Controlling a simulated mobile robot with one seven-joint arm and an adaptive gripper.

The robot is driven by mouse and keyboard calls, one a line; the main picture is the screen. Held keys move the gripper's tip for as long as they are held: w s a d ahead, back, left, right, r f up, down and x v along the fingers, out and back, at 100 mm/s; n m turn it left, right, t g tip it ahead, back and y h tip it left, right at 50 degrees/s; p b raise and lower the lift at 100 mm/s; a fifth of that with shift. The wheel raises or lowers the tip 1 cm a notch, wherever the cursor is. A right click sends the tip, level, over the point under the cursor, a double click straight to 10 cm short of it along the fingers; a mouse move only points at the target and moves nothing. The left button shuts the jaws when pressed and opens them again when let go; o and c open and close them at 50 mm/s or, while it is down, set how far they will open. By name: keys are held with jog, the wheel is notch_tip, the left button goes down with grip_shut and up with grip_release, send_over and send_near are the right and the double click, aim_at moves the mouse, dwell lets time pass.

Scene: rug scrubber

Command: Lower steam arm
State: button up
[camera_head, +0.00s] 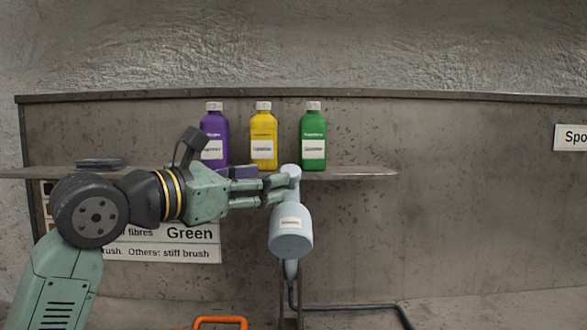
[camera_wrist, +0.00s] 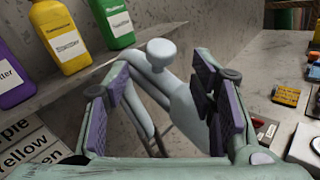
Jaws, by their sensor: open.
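The pale blue-grey steam arm (camera_head: 290,240) stands below the shelf's front edge, with a rounded knob at its top and a small label on its wide body. My gripper (camera_head: 278,190) reaches in from the left, its fingertips at the steam arm's upper part. In the wrist view the steam arm (camera_wrist: 184,108) lies between the two spread purple-padded fingers of my gripper (camera_wrist: 165,85), its knob beyond the fingertips. The gripper is open. I cannot tell whether either finger touches it.
Purple (camera_head: 214,132), yellow (camera_head: 263,132) and green (camera_head: 313,135) bottles stand on the shelf (camera_head: 360,173) just behind my gripper. A black hose (camera_head: 360,307) runs right from the stand. An orange handle (camera_head: 220,322) is at the bottom.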

jog(key=p+x, duration=0.2)
jog(key=x, duration=0.4)
jog(key=shift+d+r, duration=0.15)
jog(key=shift+w+d, duration=0.45)
jog(key=shift+w, duration=0.1)
jog(key=shift+c, duration=0.3)
grip_shut()
